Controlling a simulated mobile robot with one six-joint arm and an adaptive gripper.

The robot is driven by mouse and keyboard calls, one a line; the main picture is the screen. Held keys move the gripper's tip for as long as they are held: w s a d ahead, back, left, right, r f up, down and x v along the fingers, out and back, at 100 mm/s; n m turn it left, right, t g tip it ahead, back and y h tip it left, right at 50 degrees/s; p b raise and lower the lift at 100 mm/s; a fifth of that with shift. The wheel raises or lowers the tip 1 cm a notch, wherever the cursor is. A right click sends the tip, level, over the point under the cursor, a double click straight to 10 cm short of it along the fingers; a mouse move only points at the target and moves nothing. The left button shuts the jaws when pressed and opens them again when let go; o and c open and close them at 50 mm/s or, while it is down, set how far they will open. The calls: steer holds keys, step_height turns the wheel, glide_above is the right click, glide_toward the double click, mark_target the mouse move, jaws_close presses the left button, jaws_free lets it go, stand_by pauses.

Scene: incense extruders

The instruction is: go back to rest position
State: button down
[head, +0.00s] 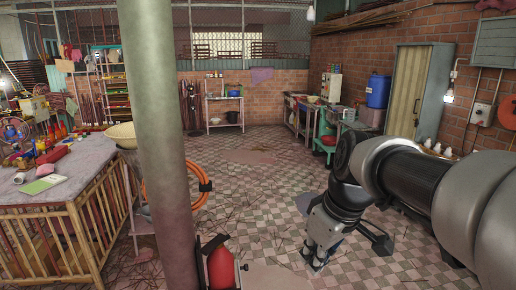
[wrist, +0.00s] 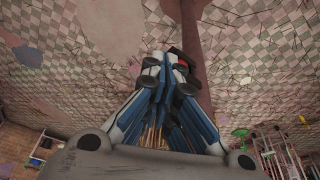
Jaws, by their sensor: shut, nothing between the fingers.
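My arm reaches in from the right side of the head view and bends down over the checkered floor. My gripper (head: 316,266) hangs at its end, pointing down, with no object in it. In the wrist view my gripper (wrist: 166,66) has its blue and grey fingers drawn together at the tips. A small red and black thing shows just behind the fingertips there, partly hidden by them.
A green-grey pillar (head: 158,130) stands left of centre, with a red fire extinguisher (head: 221,268) at its foot. A slatted table (head: 75,172) is at left. A metal locker (head: 412,90) stands at right. The checkered floor (head: 262,190) beyond is mostly clear.

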steer(key=s+d+f+m+t+h, duration=0.1)
steer(key=s+f+m, duration=0.1)
steer(key=s, duration=0.7)
steer(key=s+d+f+m, duration=0.2)
steer(key=s+m, duration=0.3)
steer(key=s, duration=0.5)
steer(key=shift+s+f+t+h, duration=0.15)
steer(key=shift+f+t+h, duration=0.25)
steer(key=shift+f, duration=0.35)
steer(key=shift+d, duration=0.1)
